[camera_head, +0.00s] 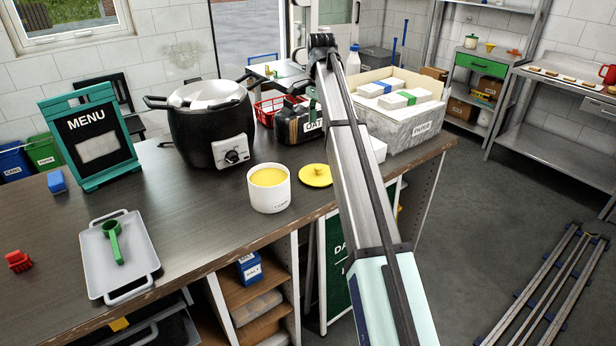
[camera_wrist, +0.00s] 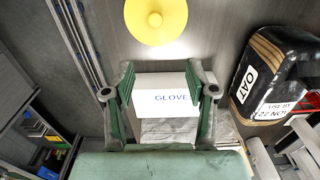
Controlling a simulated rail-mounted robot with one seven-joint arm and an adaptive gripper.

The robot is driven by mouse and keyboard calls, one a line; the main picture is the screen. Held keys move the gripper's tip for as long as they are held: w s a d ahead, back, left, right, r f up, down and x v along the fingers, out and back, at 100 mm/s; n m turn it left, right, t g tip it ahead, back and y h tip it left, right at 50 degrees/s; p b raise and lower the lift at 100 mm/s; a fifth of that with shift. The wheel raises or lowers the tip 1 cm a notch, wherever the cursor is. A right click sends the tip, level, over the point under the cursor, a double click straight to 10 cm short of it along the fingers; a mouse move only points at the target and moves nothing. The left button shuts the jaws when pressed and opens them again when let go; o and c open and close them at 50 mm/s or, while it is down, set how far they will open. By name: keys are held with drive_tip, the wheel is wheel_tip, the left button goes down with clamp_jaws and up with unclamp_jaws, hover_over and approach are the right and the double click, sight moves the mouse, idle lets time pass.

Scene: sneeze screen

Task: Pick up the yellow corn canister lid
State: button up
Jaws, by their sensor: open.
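The yellow corn canister lid (camera_head: 316,175) is a round disc with a knob on top. It lies on the dark counter just right of the open white canister (camera_head: 269,190), which shows yellow contents. In the wrist view the lid (camera_wrist: 155,20) is at the top edge, partly cut off, beyond my fingertips. My gripper (camera_wrist: 160,85) is open, its two green-padded fingers spread wide with nothing between them touching. A white box marked GLOVE (camera_wrist: 168,92) shows behind the gap between the fingers. In the head view my gripper is mostly hidden behind my arm.
A dark container labelled OAT (camera_wrist: 270,75) stands beside the lid; it also shows in the head view (camera_head: 292,125). A black pot (camera_head: 210,130), a menu board (camera_head: 90,135) and a grey tray (camera_head: 105,255) with a green scoop occupy the counter. A carton (camera_head: 400,130) stands at the right.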

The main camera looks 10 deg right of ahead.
drive_tip(key=p, duration=0.3)
approach(318, 167)
drive_tip(key=f, duration=0.2)
drive_tip(key=w+f, duration=0.1)
drive_tip(key=f, duration=0.2)
drive_tip(key=shift+s+d+f+p, duration=0.1)
drive_tip(key=shift+f+p, duration=0.15)
drive_tip(key=shift+f, duration=0.65)
drive_tip(key=shift+s+a+f+p, duration=0.1)
drive_tip(key=shift+s+f+p, duration=0.1)
drive_tip(key=shift+f, duration=0.65)
drive_tip(key=shift+s+d+f+p, duration=0.1)
drive_tip(key=shift+f+p, duration=0.15)
drive_tip(key=shift+f, duration=0.65)
drive_tip(key=c, duration=1.1)
